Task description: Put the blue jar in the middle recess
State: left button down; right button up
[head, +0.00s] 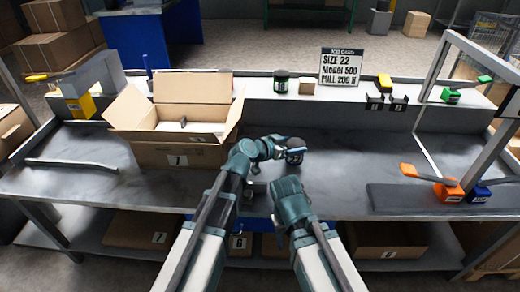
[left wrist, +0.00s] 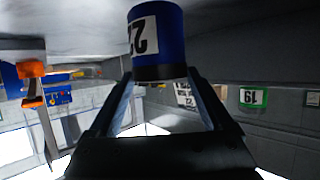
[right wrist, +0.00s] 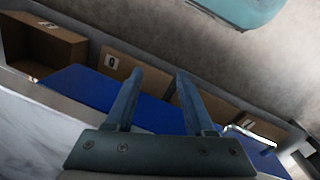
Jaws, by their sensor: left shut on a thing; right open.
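My left gripper (head: 280,150) is shut on the blue jar (head: 295,154), holding it over the middle of the grey bench. In the left wrist view the jar (left wrist: 158,45) sits between the fingertips, its white label reading 22, shown upside down. My right gripper (right wrist: 155,78) is open and empty in the right wrist view, with a blue panel and cardboard boxes beyond it. In the head view its fingers are hard to make out. I cannot make out the middle recess for certain in any view.
A dark green-banded jar (head: 281,83), small block (head: 306,88) and job card (head: 341,67) reading SIZE 22 stand on the back ledge. Orange-handled tools (head: 447,190) lie right.

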pick_arm(q)
jog(key=a, duration=0.3)
jog(key=a+f+b, duration=0.1)
jog(key=a, duration=0.6)
jog(key=shift+a+f, duration=0.1)
jog(key=shift+f, duration=0.1)
jog(key=shift+f+b, duration=0.15)
jog(key=shift+b, duration=0.25)
jog(key=shift+c, duration=0.3)
grip_release()
